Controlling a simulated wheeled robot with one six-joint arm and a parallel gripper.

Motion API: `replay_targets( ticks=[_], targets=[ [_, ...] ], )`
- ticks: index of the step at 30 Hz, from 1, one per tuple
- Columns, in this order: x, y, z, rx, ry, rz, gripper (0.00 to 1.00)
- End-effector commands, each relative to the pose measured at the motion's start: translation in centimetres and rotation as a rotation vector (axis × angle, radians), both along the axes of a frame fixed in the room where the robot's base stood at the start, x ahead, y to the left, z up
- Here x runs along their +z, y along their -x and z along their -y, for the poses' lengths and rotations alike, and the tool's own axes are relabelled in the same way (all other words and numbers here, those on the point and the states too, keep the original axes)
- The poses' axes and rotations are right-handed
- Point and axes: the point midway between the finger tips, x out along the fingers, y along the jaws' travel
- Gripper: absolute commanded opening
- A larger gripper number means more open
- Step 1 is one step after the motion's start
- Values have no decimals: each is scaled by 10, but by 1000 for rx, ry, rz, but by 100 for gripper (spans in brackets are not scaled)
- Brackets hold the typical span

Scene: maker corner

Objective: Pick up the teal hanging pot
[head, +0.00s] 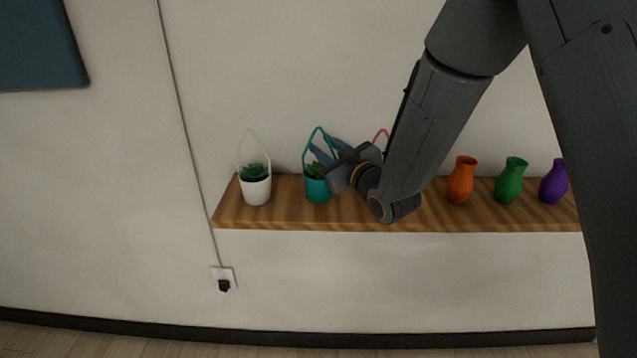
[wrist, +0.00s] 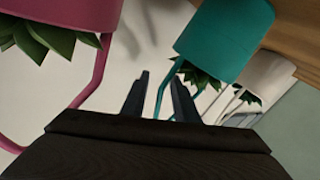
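The teal hanging pot (head: 317,189) stands upright on the wooden shelf, with a green plant and a tall teal loop handle. It also shows in the wrist view (wrist: 226,40), appearing upside down at upper right. My gripper (head: 325,150) is at the handle's right side, above the pot. In the wrist view my gripper (wrist: 162,92) is open, its two fingers apart. One side of the teal handle appears between the fingers in that picture; I cannot tell whether it touches them. Part of the pot's plant and handle is hidden by my gripper in the head view.
A white hanging pot (head: 257,191) stands left of the teal one on the wooden shelf (head: 285,217). A pink hanging pot (wrist: 75,12) is close on the other side, mostly behind my arm. Orange (head: 461,181), green (head: 510,182) and purple (head: 553,183) vases stand farther right.

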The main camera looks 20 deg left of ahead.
Motion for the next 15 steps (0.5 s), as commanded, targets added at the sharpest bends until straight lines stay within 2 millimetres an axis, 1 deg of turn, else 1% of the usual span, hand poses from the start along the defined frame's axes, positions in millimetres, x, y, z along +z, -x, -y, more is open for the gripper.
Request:
replay_targets(
  ticks=[7,8,12,13,15],
  targets=[
    [-1,-2,-2,0,0,0,27],
    [-1,-2,-2,0,0,0,25],
    [0,-2,-2,0,0,0,2],
    [0,-2,-2,0,0,0,0],
    [0,-2,-2,0,0,0,0]
  ],
)
